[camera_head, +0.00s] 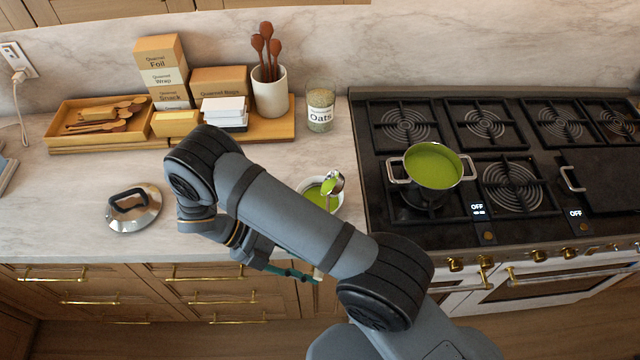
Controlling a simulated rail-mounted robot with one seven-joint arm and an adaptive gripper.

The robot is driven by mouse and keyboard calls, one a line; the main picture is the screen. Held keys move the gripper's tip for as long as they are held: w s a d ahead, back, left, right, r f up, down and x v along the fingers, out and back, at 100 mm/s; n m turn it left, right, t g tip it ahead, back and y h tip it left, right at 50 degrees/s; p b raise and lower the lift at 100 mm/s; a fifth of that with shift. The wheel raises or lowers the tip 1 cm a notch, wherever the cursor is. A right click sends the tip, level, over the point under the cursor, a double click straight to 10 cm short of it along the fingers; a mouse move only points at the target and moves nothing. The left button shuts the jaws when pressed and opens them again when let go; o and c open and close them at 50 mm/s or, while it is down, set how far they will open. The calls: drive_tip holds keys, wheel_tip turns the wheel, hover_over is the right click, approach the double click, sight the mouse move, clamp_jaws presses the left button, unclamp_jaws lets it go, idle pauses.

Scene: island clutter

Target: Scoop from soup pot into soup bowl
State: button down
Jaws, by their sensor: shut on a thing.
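The soup pot (433,166) is a metal pot with two side handles, full of green soup, on the front left burner. The white soup bowl (304,187) stands on the counter left of the stove, partly hidden by my arm, with green soup in it. A metal ladle (338,182) is over the bowl with green soup in its cup; I cannot tell whether it touches the bowl. Its handle runs down behind my arm. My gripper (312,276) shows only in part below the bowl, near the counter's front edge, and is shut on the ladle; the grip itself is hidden.
A pot lid (133,208) lies on the counter at left. Behind are a wooden utensil tray (97,122), boxes (162,66), a white crock (270,92) of wooden spoons and an oats jar (320,108). The counter between lid and bowl is partly covered by my arm.

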drive_tip(key=shift+a+f, duration=0.1)
drive_tip(key=y+p, duration=0.1)
drive_tip(key=y, duration=0.1)
drive_tip(key=d+y+p, duration=0.1)
drive_tip(key=shift+t+y, duration=0.3)
drive_tip(key=shift+y, duration=0.1)
drive_tip(key=shift+a, duration=0.2)
